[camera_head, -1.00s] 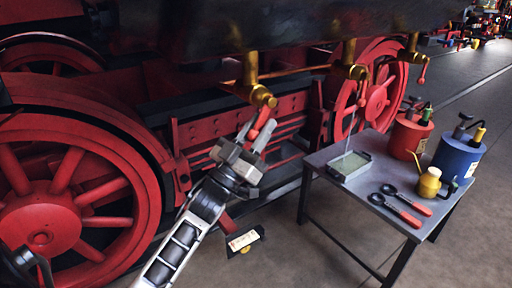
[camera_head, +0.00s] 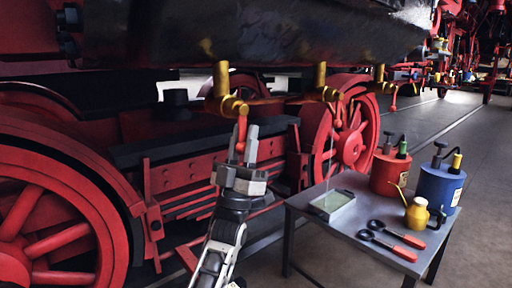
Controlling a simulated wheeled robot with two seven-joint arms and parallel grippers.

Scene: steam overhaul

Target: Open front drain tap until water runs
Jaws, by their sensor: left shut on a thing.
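A brass drain tap (camera_head: 223,88) hangs under the dark cylinder at left centre, with a red lever (camera_head: 241,132) pointing down. My left gripper (camera_head: 246,150) is shut on the lower part of this lever, and its fingers partly hide it. I see no water below this tap. A second brass tap (camera_head: 323,84) hangs further right, and a third tap (camera_head: 379,76) beyond it has a red lever hanging down. A thin pale line runs from near the second tap towards a tray (camera_head: 333,206); I cannot tell whether it is water. My right gripper is out of view.
A grey table (camera_head: 365,260) at right carries a red can (camera_head: 389,174), a blue can (camera_head: 440,188), a yellow oiler (camera_head: 417,215) and two red-handled tools (camera_head: 403,236). Red locomotive wheels (camera_head: 60,215) stand at left. The floor right of the table is clear.

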